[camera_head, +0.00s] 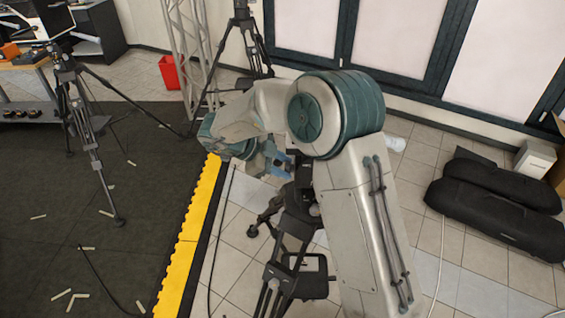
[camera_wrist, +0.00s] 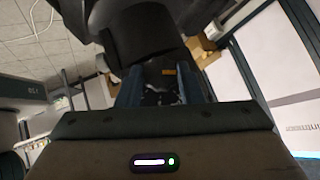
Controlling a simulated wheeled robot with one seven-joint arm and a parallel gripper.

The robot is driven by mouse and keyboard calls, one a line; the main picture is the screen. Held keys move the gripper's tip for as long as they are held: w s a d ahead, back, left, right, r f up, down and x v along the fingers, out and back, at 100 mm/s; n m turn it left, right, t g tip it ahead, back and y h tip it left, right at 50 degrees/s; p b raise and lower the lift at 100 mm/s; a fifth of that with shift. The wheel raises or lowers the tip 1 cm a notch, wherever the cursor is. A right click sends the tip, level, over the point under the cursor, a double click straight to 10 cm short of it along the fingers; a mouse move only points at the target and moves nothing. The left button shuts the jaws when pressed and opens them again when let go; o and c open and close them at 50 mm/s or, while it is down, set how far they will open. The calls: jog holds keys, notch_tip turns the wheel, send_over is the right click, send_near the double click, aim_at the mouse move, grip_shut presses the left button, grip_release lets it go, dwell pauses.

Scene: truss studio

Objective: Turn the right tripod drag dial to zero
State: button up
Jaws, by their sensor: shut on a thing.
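The right tripod (camera_head: 291,222) is black and stands on the tiled floor, partly behind my arm. Its head (camera_head: 302,170) is mostly hidden by my arm. My gripper (camera_head: 279,163) is at the left side of that head. In the wrist view my gripper (camera_wrist: 160,88) has its two blue-grey fingers on either side of a dark part, the drag dial (camera_wrist: 158,76), and is shut on it. A small orange mark shows close to it. The dial's numbers are too dark and small to read. The black tripod head (camera_wrist: 143,30) fills the space beyond the fingers.
Another tripod (camera_head: 86,130) stands on the dark mat at left, and one more (camera_head: 245,40) at the back. A red bin (camera_head: 169,72) is by the truss (camera_head: 188,45). Black bags (camera_head: 495,205) lie at right. A yellow mat edge (camera_head: 192,235) runs left of the right tripod.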

jog(key=o, duration=1)
jog(key=shift+c, duration=0.2)
jog(key=shift+a, duration=0.1)
jog(key=b+v, duration=0.2)
jog(key=v, duration=1.1)
jog(key=shift+a+r, duration=0.2)
jog(key=shift+a, duration=0.15)
jog(key=shift+d, duration=0.1)
